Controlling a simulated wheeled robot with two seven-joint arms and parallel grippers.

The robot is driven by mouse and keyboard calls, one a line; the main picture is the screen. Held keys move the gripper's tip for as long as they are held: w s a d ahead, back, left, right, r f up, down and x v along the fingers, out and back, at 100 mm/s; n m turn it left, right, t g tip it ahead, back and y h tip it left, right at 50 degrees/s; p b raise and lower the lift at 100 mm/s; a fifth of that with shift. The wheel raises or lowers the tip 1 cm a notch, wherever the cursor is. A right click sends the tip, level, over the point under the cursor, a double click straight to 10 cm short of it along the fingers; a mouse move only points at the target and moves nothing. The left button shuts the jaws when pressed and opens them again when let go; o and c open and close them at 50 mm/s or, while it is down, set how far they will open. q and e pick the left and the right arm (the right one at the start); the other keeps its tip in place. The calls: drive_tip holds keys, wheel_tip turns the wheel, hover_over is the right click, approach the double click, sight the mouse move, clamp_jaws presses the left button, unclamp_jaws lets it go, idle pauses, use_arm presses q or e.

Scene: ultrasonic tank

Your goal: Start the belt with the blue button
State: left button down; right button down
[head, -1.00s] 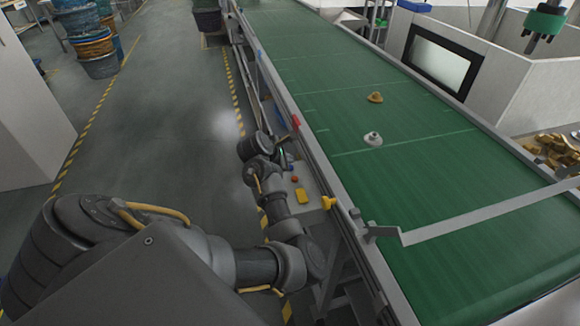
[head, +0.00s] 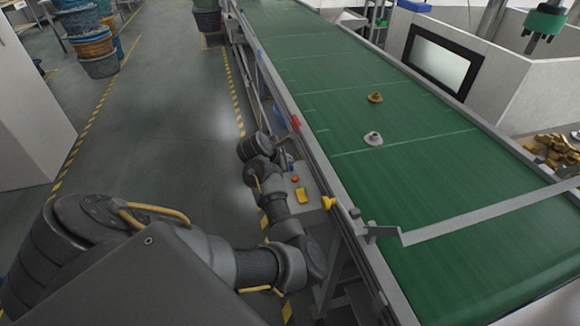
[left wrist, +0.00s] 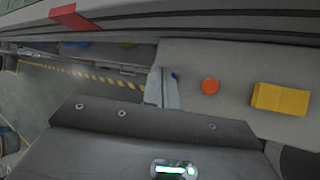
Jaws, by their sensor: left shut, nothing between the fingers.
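The control panel (head: 310,190) is a light grey box on the near side of the green belt (head: 400,160). It carries a blue button (head: 291,168), an orange-red button (head: 295,179) and a yellow block (head: 302,195). My left gripper (head: 284,162) is shut and empty at the panel's far end, by the blue button. In the left wrist view, the shut fingers (left wrist: 166,86) cover most of the blue button (left wrist: 176,76), and only a sliver shows. I cannot tell whether they touch it. My right gripper is not in view.
A brass-coloured piece (head: 375,97) and a silver piece (head: 373,138) stand on the belt. A grey diverter bar (head: 490,214) crosses it. A red part (head: 295,123) and a yellow part (head: 328,202) sit along the belt's side rail. Open floor lies to the left.

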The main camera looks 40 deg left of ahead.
use_arm(q)
drive_tip(key=shift+f, duration=0.3)
